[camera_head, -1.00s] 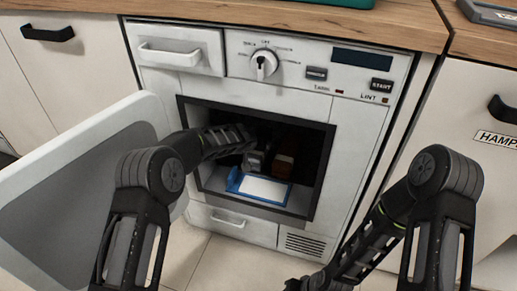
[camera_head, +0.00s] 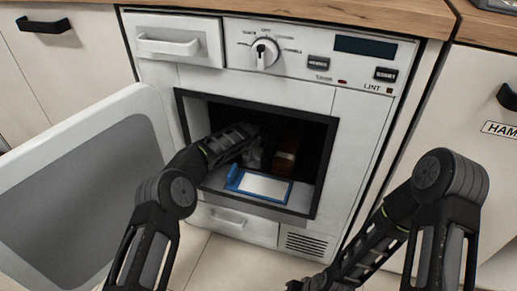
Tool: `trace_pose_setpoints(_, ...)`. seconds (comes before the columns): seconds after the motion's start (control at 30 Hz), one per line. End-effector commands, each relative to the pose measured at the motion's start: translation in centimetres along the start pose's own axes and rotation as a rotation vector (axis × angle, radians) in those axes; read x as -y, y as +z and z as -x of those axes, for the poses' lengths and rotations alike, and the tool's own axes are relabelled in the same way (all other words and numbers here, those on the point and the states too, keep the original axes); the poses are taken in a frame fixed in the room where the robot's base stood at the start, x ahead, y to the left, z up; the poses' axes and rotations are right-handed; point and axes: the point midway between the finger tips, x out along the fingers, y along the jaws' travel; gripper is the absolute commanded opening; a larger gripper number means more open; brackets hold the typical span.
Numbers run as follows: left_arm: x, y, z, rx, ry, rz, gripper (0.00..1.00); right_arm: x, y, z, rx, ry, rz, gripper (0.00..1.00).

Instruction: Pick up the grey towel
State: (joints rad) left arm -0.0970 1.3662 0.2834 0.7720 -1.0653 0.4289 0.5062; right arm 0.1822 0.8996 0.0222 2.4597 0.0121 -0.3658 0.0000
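My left arm reaches through the open front of the white dryer. Its gripper (camera_head: 252,152) is inside the dark drum opening, and its fingers are too dark to tell open from shut. I cannot make out the grey towel for certain. A small greyish shape shows at that gripper's end, and I cannot tell whether it is cloth or part of the gripper. My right gripper (camera_head: 298,285) is low at the bottom edge, outside the dryer, mostly cut off by the frame.
A blue-framed white panel (camera_head: 265,187) lies at the opening's lower edge. A brown object (camera_head: 286,154) stands inside, right of my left gripper. The open dryer door (camera_head: 150,112) is at the left. A wooden counter (camera_head: 300,12) runs above. Floor is clear in front.

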Motion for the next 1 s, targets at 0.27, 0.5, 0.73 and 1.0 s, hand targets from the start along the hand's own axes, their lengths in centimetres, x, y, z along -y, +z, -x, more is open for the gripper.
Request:
trace_pose_setpoints(0.27, 0.17, 0.02, -0.53, 0.001, -0.001, 0.002, 0.85, -0.09, -0.07, -0.23, -0.001, -0.001, 0.000, 0.36)
trace_pose_setpoints(0.5, 0.15, 0.02, -0.52, 0.001, -0.001, 0.002, 0.85, -0.10, -0.06, -0.24, -0.001, -0.001, 0.000, 0.36)
trace_pose_setpoints(0.73, 0.14, 0.03, -0.52, 0.001, -0.001, 0.002, 0.85, -0.10, -0.04, -0.25, -0.001, 0.000, 0.000, 0.36)
trace_pose_setpoints(1.0, 0.14, 0.02, -0.52, 0.001, -0.001, 0.002, 0.63, -0.11, -0.03, -0.25, 0.000, 0.000, 0.000, 0.36)
